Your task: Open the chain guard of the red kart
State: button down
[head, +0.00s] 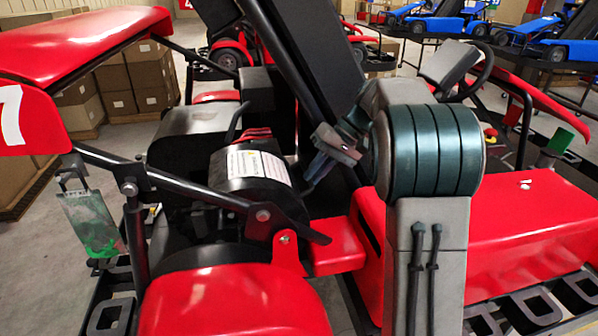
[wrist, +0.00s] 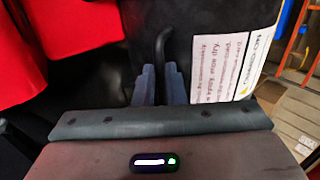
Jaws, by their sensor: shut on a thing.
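The red kart (head: 235,300) fills the left and middle of the head view. A thin, bent black handle (wrist: 160,42) stands between my fingers. My gripper (wrist: 160,75) is shut on this handle; in the head view my gripper (head: 318,172) reaches down to the guard's right side. The handle's far end and the guard's hinge are hidden, and I cannot tell how far the guard stands open.
A black bar (head: 185,185) crosses in front of the guard. A tilted black panel (head: 310,50) rises behind my gripper. A red side pod (head: 520,225) lies at right. Cardboard boxes (head: 135,80) and blue karts (head: 565,50) stand behind.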

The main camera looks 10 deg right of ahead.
jog(key=shift+w+d+f, duration=0.1)
jog(key=shift+d+f, duration=0.35)
jog(key=shift+d, duration=0.25)
jog(key=shift+w+d+f, duration=0.1)
jog(key=shift+d+f, duration=0.3)
jog(key=shift+d, duration=0.3)
jog(key=c, duration=1.5)
grip_release()
jog(key=shift+b, duration=0.3)
jog(key=v, duration=1.3)
jog(key=shift+d+r, duration=0.2)
jog(key=shift+r, duration=0.15)
